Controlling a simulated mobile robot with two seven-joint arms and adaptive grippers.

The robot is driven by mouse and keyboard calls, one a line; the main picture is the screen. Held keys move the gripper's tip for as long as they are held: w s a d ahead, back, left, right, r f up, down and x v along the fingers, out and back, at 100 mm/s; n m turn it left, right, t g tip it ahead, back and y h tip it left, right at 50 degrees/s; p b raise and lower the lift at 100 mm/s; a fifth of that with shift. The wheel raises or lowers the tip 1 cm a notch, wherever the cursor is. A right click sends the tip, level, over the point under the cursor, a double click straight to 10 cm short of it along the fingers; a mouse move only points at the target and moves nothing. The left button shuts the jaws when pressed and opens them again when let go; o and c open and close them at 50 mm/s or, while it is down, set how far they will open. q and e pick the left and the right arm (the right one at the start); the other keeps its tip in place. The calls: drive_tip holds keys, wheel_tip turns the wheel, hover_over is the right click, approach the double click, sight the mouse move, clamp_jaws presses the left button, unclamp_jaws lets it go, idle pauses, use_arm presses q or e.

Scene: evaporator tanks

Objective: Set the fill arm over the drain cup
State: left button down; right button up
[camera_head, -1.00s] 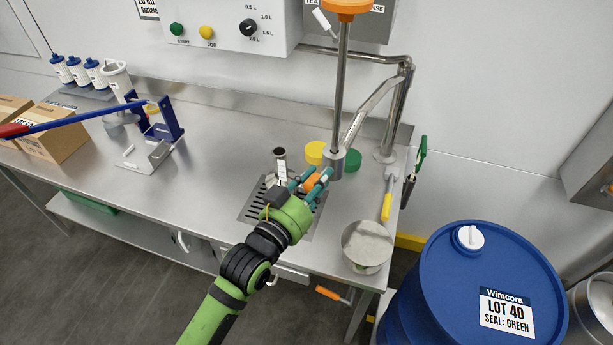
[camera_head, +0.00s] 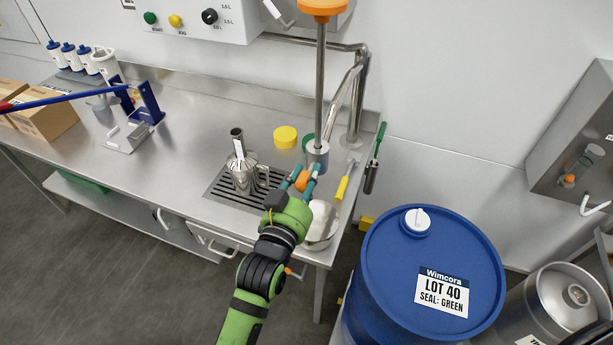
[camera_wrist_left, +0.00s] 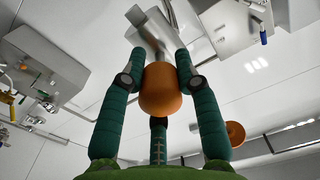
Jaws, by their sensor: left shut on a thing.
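The fill arm is a steel pipe swinging from a post (camera_head: 353,110) at the back right of the bench. Its grey outlet head (camera_head: 317,151) carries a tall rod with an orange top. My left gripper (camera_head: 303,181) is shut on the orange knob at the head; the wrist view shows the knob (camera_wrist_left: 160,92) between both fingers. A round steel bowl (camera_head: 322,228), perhaps the drain cup, stands at the front right corner, partly hidden by my gripper. The head appears behind the bowl. A steel jug (camera_head: 243,178) stands on the drain grate (camera_head: 226,193). My right gripper is not in view.
A blue drum (camera_head: 425,275) stands off the bench's right end.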

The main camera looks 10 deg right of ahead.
use_arm(q)
drive_tip(key=shift+r, duration=0.15)
drive_tip(key=c, duration=0.9)
unclamp_jaws()
drive_tip(key=shift+w, duration=0.1)
drive_tip(key=v, duration=1.2)
